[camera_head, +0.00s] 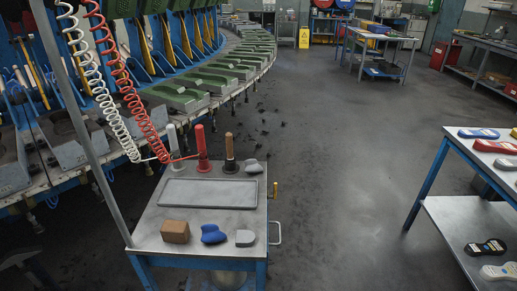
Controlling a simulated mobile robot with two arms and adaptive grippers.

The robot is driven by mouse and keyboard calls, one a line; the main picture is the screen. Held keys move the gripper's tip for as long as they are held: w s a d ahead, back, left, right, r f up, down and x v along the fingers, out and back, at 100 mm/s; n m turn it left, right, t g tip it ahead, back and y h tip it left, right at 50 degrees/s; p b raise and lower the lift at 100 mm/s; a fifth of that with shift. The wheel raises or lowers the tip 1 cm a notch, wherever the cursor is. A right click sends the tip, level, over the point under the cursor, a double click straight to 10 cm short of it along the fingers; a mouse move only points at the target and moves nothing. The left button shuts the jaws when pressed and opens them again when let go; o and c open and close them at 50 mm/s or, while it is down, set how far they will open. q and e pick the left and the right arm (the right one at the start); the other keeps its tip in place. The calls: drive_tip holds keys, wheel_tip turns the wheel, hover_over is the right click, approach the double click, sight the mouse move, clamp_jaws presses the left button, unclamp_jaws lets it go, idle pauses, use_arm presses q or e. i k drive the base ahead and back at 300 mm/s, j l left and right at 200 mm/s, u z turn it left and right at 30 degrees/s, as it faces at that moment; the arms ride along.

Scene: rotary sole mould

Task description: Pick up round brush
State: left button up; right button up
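A small metal-topped table (150,217) with a blue frame stands in the lower left. What looks like the round brush (230,153) stands upright at its back edge. It has a brown wooden handle and a dark lower part. It stands just right of a red upright tool (202,147), with a white upright tool (173,148) further left. Its bristles cannot be made out at this size. Neither of my grippers is in view.
The table also holds a shallow grey tray (208,181), brown block (175,231), blue piece (213,234) and grey pieces (245,238) (253,166). Coiled white and red hoses hang at left before the rotary mould machine (190,100).

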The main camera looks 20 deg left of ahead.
sight(228, 136)
drive_tip(key=i+l+z, duration=0.55)
drive_tip(key=i+z, duration=0.35)
drive_tip(key=i+u, duration=0.25)
drive_tip(key=i, duration=0.2)
drive_tip(key=i+l+u, duration=0.3)
drive_tip(key=i, duration=0.15)
